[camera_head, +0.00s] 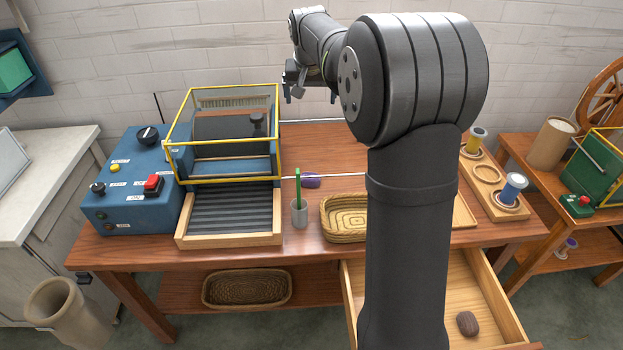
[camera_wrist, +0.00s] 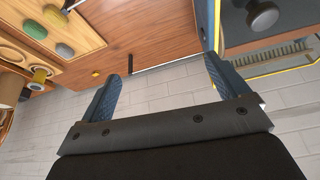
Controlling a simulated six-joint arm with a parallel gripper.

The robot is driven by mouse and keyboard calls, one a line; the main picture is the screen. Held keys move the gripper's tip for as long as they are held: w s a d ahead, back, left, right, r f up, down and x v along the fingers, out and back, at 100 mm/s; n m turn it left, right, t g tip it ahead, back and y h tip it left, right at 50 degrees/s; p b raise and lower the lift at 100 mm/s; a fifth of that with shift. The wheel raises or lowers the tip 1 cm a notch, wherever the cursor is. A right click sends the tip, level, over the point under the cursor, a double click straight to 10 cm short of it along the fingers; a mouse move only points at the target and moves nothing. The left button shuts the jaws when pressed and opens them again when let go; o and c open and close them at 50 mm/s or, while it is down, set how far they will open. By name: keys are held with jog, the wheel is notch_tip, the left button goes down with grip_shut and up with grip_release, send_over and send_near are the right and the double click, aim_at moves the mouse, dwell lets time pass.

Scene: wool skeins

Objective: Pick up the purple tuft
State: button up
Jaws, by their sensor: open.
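The purple tuft (camera_head: 311,181) lies on the wooden table, just behind and right of a small grey cup (camera_head: 299,214) with a green stick in it. Only the head view shows the tuft; I do not see it in the wrist view. My gripper (camera_head: 294,88) is raised above the back of the table, behind the tuft and well apart from it. In the wrist view my gripper (camera_wrist: 164,78) has its two blue fingers spread wide, with nothing between them.
A machine with a yellow guard frame (camera_head: 222,179) stands left of the tuft. A wicker basket (camera_head: 343,220) is close on its right. A wooden spool rack (camera_head: 491,180) is at the right. An open drawer (camera_head: 490,290) holding a brown lump juts out in front.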

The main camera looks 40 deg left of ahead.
jog(key=w+a+m, duration=0.1)
jog(key=w+a, duration=0.3)
send_near(310, 176)
jog(key=x, duration=0.5)
jog(key=shift+s, duration=0.1)
jog(key=shift+x, duration=2.5)
jog(key=c, duration=1.1)
